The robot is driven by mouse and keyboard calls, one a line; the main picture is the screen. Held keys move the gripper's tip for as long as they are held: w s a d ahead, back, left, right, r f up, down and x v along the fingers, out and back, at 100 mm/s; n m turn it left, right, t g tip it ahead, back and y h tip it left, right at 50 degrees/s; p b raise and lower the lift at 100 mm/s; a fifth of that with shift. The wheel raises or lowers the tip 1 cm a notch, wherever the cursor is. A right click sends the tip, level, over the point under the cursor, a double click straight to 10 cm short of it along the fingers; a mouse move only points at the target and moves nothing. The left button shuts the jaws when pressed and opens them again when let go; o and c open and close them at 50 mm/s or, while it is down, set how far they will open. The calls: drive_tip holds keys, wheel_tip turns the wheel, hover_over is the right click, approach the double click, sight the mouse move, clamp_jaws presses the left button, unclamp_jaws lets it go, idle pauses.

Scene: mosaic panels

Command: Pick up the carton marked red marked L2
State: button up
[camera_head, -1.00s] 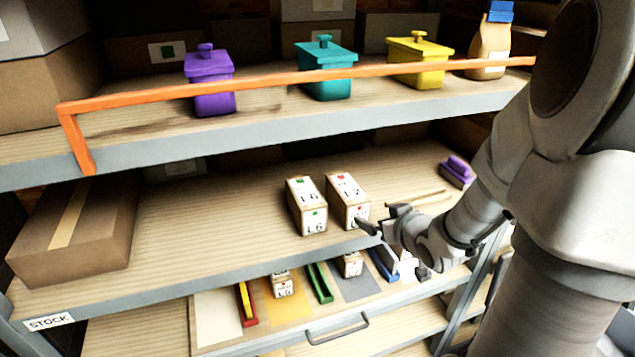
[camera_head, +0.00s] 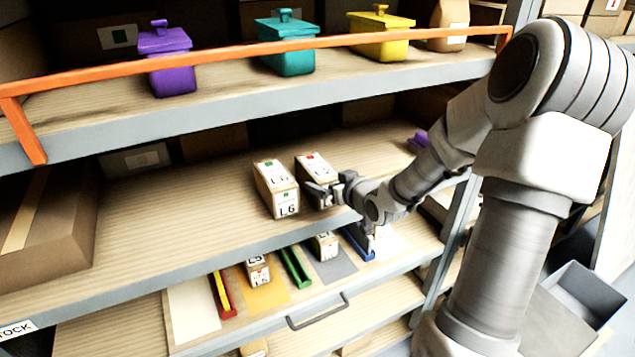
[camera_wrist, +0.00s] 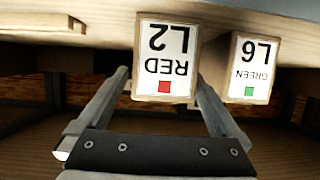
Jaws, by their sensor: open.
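The carton marked red L2 (camera_head: 313,169) stands upright on the middle shelf, its front partly hidden by my gripper in the head view. In the wrist view the red L2 carton (camera_wrist: 163,58) shows upside down, its label readable with a red square. My gripper (camera_wrist: 165,92) is open, with one finger on each side of this carton; I cannot tell whether they touch it. In the head view my gripper (camera_head: 322,193) is at the carton's front. The carton marked green L6 (camera_head: 277,189) stands close to its left; in the wrist view the L6 carton (camera_wrist: 250,68) is just beyond the right finger.
An orange rail (camera_head: 240,54) fronts the upper shelf, which holds purple, teal and yellow tubs. A large brown box (camera_head: 45,225) sits at the left of the middle shelf. A purple object (camera_head: 418,140) lies at the right. Below is a drawer with small cartons and coloured dividers.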

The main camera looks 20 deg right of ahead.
sight(310, 167)
drive_tip(key=shift+a+x, duration=0.2)
drive_tip(key=shift+x, duration=2.75)
drive_tip(key=shift+r, duration=0.15)
clamp_jaws()
drive_tip(key=shift+r, duration=0.1)
